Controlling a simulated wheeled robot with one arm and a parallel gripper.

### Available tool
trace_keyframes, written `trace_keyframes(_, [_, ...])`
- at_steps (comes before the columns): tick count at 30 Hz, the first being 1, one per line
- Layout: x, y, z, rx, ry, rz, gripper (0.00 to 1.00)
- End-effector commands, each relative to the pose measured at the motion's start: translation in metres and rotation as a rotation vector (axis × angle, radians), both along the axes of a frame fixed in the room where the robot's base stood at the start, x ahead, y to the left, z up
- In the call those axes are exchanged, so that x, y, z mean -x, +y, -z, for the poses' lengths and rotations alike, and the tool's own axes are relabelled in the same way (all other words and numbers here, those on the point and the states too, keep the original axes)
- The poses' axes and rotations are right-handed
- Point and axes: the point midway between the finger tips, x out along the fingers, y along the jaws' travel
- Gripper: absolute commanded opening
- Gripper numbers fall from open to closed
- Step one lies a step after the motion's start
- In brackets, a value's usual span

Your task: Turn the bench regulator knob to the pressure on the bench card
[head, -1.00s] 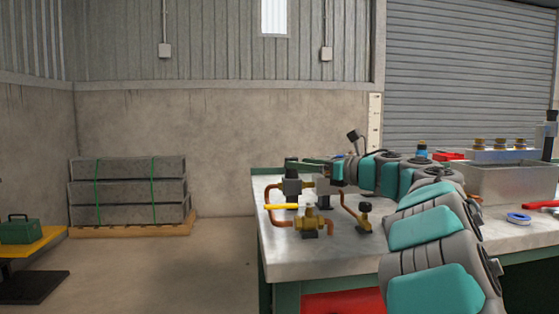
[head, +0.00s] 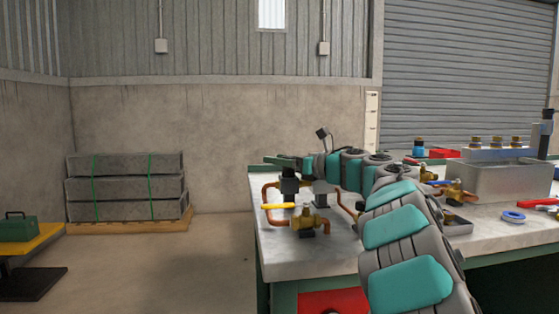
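On the bench, copper pipework (head: 268,192) carries a brass valve (head: 308,221) with a yellow lever and a dark block-shaped fitting (head: 290,186). My arm reaches across the bench from the lower right. My gripper (head: 279,161) is at its far left end, just above and apparently behind the dark fitting; I cannot tell whether it touches. The fingers are small and dark, so their opening does not show. I cannot make out the regulator knob, a gauge reading or the bench card; my arm covers part of the pipework.
The metal bench (head: 285,262) has a grey bin (head: 505,178), a brass valve with a blue handle (head: 456,192), a blue ring (head: 513,217) and red tools on its right. Concrete blocks (head: 125,187) stand at left. The floor between is clear.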

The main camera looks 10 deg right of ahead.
Motion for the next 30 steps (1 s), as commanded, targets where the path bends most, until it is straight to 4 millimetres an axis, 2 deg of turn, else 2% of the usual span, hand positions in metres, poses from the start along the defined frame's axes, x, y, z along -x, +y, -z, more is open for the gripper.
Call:
trace_keyframes(2, [0.0000,-0.0001,-0.0001,0.000,0.000,0.000,0.47])
trace_keyframes(14, [0.0001,-0.0002,0.0000,0.000,0.000,0.000,0.02])
trace_keyframes(23, [0.0000,0.0000,0.0010,0.000,0.000,0.015,0.00])
trace_keyframes(30, [-0.0009,-0.0010,0.0020,0.003,-0.003,0.110,0.00])
